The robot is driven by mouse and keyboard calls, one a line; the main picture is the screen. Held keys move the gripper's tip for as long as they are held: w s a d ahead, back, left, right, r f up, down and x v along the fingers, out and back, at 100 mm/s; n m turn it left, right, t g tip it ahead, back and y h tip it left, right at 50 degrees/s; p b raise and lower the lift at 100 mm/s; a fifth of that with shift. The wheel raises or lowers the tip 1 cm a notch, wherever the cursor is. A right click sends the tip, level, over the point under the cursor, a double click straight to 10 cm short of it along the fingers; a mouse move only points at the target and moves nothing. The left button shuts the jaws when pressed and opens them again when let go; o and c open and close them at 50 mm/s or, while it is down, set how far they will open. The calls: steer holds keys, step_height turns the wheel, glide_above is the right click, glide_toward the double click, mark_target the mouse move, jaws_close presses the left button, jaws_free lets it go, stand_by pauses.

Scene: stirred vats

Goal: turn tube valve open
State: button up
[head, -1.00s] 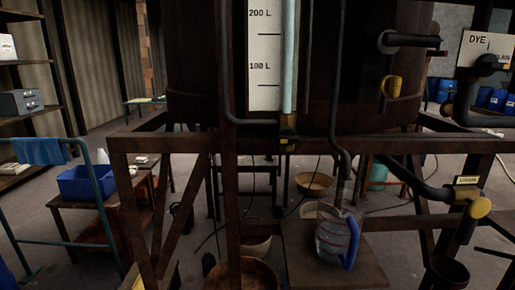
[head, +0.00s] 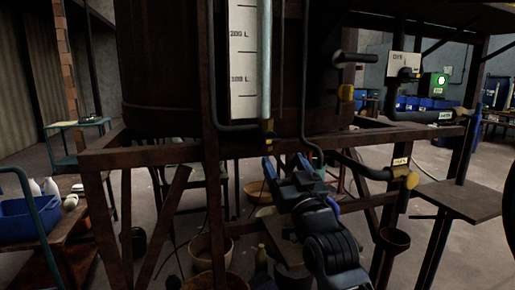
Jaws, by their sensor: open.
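The pale sight tube (head: 265,60) runs down beside the white litre scale (head: 243,62) on the front of the rusty vat (head: 165,60). My gripper (head: 287,164) is open, with blue fingertips pointing up, below and slightly right of this valve in the picture. I see nothing between the fingers. The gap in depth to the valve cannot be told.
The rusty frame beam (head: 175,150) crosses in front of the vat. Dark pipes hang close to the tube. A yellow-ended drain pipe (head: 411,180) and a brown shelf (head: 462,200) are at right. Bowls stand below; a blue bin (head: 28,218) is at left.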

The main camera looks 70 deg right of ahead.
mark_target(273, 143)
steer(key=p+x, duration=0.1)
steer(key=x, duration=0.6)
steer(key=shift+w+d+r+p, duration=0.15)
steer(key=shift+w+r+p, duration=0.05)
steer(key=shift+p, duration=0.1)
steer(key=shift+c, duration=0.4)
steer(key=c, duration=1)
